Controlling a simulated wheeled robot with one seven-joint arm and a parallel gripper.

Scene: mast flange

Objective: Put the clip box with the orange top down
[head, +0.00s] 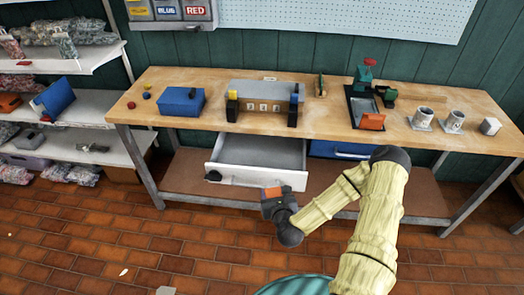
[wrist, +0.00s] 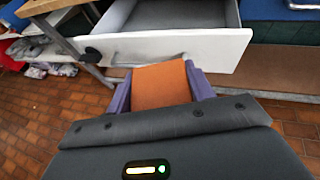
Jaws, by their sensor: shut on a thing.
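The clip box with the orange top (wrist: 162,86) is held between the purple fingers of my gripper (wrist: 160,92). Its orange face shows in the wrist view, and its sides are hidden by the fingers. In the head view, the box's orange top (head: 273,192) shows at the end of my gripper (head: 268,197), low in front of the bench. Just behind the box is the white front of an open drawer (wrist: 160,51); I cannot tell whether they touch.
The open drawer (head: 258,177) looks empty inside. The wooden bench (head: 215,133) above carries a blue box (head: 181,102), a grey fixture (head: 262,92), a dark tray with an orange piece (head: 372,122) and several cups. Shelves stand at the left. The tiled floor in front is mostly clear.

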